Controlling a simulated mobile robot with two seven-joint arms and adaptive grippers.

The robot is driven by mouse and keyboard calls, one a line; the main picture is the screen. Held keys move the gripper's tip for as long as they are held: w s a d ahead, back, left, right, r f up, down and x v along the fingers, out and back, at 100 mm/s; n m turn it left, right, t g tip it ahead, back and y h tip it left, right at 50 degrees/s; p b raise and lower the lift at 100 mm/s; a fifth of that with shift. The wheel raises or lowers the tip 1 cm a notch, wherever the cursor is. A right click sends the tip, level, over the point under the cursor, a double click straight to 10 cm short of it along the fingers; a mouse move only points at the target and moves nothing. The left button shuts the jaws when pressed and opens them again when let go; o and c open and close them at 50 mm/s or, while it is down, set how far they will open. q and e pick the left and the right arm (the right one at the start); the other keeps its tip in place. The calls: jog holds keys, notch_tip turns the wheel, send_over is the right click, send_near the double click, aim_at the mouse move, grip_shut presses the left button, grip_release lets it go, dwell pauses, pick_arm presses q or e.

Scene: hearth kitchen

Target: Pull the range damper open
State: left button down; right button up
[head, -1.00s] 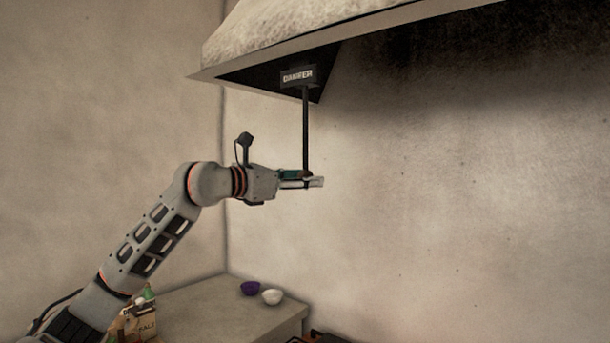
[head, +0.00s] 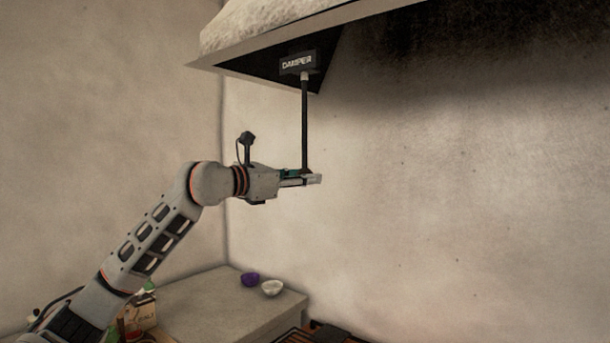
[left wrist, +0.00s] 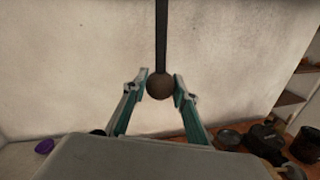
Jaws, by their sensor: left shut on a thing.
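The damper pull is a dark rod (head: 305,120) hanging from under the hood, below a black plate (head: 298,63) marked DAMPER. A pale collar shows at the rod's top, just under the plate. The rod ends in a brown ball knob, clear in the left wrist view (left wrist: 160,87). My left gripper (head: 312,179) is shut on the knob, with one finger on each side of it (left wrist: 161,84). In the head view the fingers mostly hide the knob. My right gripper is not in view.
The stone hood (head: 270,25) overhangs the rod. Pans (left wrist: 229,138) and a shelf (left wrist: 290,100) show right in the wrist view. Wall space around the gripper is free.

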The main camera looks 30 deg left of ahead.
pick_arm(q)
notch_tip(320, 180, down, 5)
jog(key=shift+d+b, duration=0.1)
jog(key=shift+b, duration=1.05)
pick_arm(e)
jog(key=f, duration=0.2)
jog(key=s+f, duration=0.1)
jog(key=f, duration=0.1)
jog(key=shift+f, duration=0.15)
pick_arm(q)
jog(key=c, duration=1.6)
grip_release()
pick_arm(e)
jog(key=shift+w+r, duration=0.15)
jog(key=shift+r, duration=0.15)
pick_arm(q)
jog(key=shift+r, duration=0.1)
jog(key=shift+v, duration=6)
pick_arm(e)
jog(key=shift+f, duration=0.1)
